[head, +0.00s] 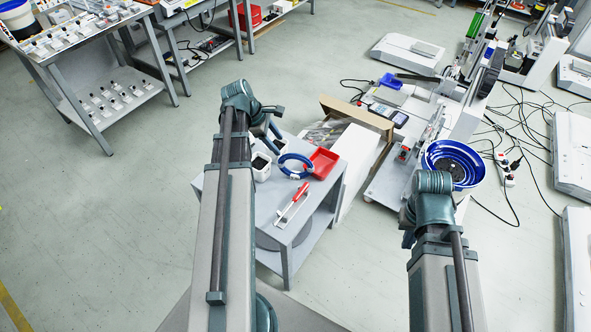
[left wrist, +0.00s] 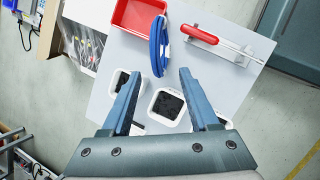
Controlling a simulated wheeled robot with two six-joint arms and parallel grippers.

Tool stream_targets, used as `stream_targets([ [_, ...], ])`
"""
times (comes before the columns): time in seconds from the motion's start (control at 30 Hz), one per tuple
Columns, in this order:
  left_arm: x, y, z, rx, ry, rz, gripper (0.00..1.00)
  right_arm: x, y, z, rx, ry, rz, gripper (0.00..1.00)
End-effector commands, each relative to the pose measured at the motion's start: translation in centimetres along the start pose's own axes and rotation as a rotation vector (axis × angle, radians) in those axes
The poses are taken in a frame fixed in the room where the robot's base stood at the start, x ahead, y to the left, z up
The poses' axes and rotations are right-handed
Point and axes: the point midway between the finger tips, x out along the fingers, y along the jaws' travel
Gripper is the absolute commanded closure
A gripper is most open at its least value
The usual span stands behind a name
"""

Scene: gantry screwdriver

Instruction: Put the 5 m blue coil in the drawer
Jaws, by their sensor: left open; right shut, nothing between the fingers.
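The blue coil (head: 283,171) is a ring with a white tie on the small grey table (head: 313,226), beside the red tray. In the left wrist view the coil (left wrist: 154,47) shows as a narrow loop beyond the fingertips; I cannot tell how it is supported. My left gripper (head: 272,139) is open and empty over the white cups; its spread fingers show in the left wrist view (left wrist: 158,78), apart from the coil. My right gripper (head: 407,239) is shut and empty, mostly hidden by its wrist, away from the table. I cannot make out a drawer.
A red tray (head: 322,162), a red-handled tool (head: 293,203) and several white cups (left wrist: 167,104) with dark insides share the small table. An open cardboard box (head: 355,117) stands behind it. A blue bowl feeder (head: 453,160) stands to the right.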

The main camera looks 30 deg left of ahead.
Motion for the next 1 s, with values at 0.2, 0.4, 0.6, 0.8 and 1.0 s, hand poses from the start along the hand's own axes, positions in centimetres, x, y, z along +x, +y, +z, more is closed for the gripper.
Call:
stream_targets([
  [0.2,1.4,-0.1,0.0,0.004,0.0,-0.001,0.39,1.3,-0.1,-0.1,0.0,0.0,0.0,1.0],
  [0.4,4.3,-0.1,-0.2,0.004,0.001,-0.002,0.39,3.9,-0.4,-0.2,0.0,0.0,0.0,1.0],
  [0.6,7.3,0.0,-0.1,0.006,0.001,-0.002,0.39,6.7,-0.6,-0.4,0.0,0.0,0.0,1.0],
  [0.8,8.8,0.0,0.1,0.005,0.001,-0.001,0.39,7.9,-0.8,-0.5,0.0,0.0,0.0,1.0],
  [1.0,8.8,0.1,0.1,0.005,0.001,-0.001,0.39,7.9,-0.8,-0.5,0.0,0.0,0.0,1.0],
])
